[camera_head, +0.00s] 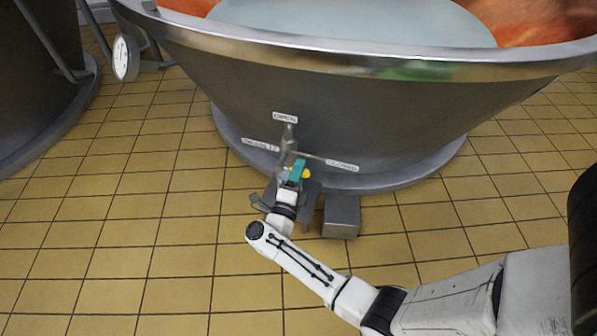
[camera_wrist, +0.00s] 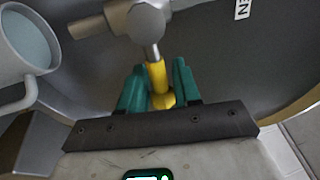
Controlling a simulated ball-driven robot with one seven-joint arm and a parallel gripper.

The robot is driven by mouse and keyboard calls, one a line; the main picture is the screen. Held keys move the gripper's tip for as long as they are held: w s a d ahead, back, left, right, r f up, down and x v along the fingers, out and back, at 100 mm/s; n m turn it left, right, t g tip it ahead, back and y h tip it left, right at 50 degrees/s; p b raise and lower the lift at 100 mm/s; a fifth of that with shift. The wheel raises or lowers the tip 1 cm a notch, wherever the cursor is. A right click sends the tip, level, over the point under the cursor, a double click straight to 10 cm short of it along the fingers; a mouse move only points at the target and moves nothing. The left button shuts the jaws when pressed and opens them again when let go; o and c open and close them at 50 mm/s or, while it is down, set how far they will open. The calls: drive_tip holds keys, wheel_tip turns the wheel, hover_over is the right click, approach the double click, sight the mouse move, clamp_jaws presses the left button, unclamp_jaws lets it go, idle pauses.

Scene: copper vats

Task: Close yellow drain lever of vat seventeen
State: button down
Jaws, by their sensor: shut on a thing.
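The copper vat (camera_head: 330,110), with a grey metal outside, has a drain valve (camera_head: 289,140) low on its front. An upper label (camera_head: 285,117) reads OPEN and a right label (camera_head: 342,165) appears to read CLOSED. The left label (camera_head: 261,145) is hard to read. The yellow lever grip (camera_head: 306,174) shows just below the valve, partly hidden by my gripper (camera_head: 297,172). In the wrist view the yellow grip (camera_wrist: 157,78) stands between the teal fingers of my gripper (camera_wrist: 158,90), which is shut on it. The metal valve body (camera_wrist: 145,22) is above it.
A grey box (camera_head: 341,216) stands on the floor right of my gripper. A metal vessel with pale liquid and a handle (camera_wrist: 28,45) is at the upper left of the wrist view. A round white gauge (camera_head: 125,58) and another vat (camera_head: 40,75) are at left. Yellow tiles (camera_head: 130,215) are clear.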

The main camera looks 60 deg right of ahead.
drive_tip(key=shift+s+f, duration=0.25)
drive_tip(key=c, duration=1.1)
unclamp_jaws()
drive_tip(key=shift+c, duration=0.2)
drive_tip(key=p+v, duration=0.1)
drive_tip(key=v, duration=0.9)
drive_tip(key=shift+a+p, duration=0.4)
drive_tip(key=shift+a, duration=0.05)
